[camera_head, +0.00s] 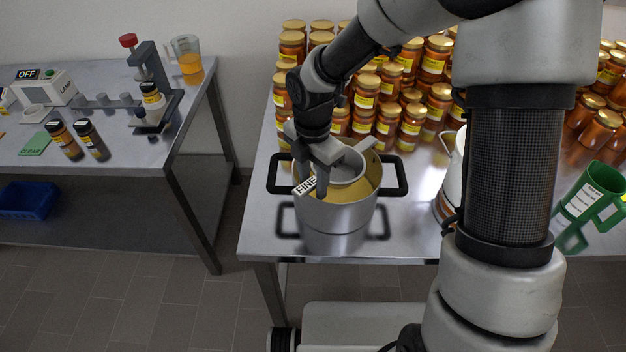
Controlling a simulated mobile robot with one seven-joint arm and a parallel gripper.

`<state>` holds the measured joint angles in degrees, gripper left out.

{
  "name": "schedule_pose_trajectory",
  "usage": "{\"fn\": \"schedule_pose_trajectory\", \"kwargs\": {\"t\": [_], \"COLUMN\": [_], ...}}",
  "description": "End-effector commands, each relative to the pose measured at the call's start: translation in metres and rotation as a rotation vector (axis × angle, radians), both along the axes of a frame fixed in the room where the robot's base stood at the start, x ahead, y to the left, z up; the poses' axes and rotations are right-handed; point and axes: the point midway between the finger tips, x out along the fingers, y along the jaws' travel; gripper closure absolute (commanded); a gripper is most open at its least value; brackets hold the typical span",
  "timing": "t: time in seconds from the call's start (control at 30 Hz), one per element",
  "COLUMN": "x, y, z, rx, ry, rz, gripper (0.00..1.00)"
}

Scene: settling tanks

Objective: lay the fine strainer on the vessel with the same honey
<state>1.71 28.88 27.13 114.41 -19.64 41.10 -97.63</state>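The fine strainer (347,171) is a grey metal bowl with a white tag reading FINE at its left front. It is at the mouth of a steel pot (338,222) with two black side handles and yellow honey inside. I cannot tell whether the strainer rests on the rim or hangs just above it. My gripper (312,180) points down at the strainer's left side, by the tag. Its fingers partly hide the strainer and the pot's left rim, and their gap is unclear.
A white vessel (452,165) stands right of the pot, partly behind my arm. Many honey jars (388,118) crowd the table's back. A green jug (592,198) is at the right. The left table (190,110) holds a lamp, jars, a stand and a beaker.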

Motion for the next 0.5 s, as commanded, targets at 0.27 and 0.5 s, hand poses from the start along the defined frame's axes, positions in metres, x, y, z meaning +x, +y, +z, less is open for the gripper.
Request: {"fn": "schedule_pose_trajectory", "kwargs": {"t": [0.27,0.5], "x": [0.0,0.001], "y": [0.0,0.0], "z": [0.0,0.018], "rx": [0.0,0.001], "ry": [0.0,-0.004], "rz": [0.0,-0.003], "gripper": [0.56,0.56]}}
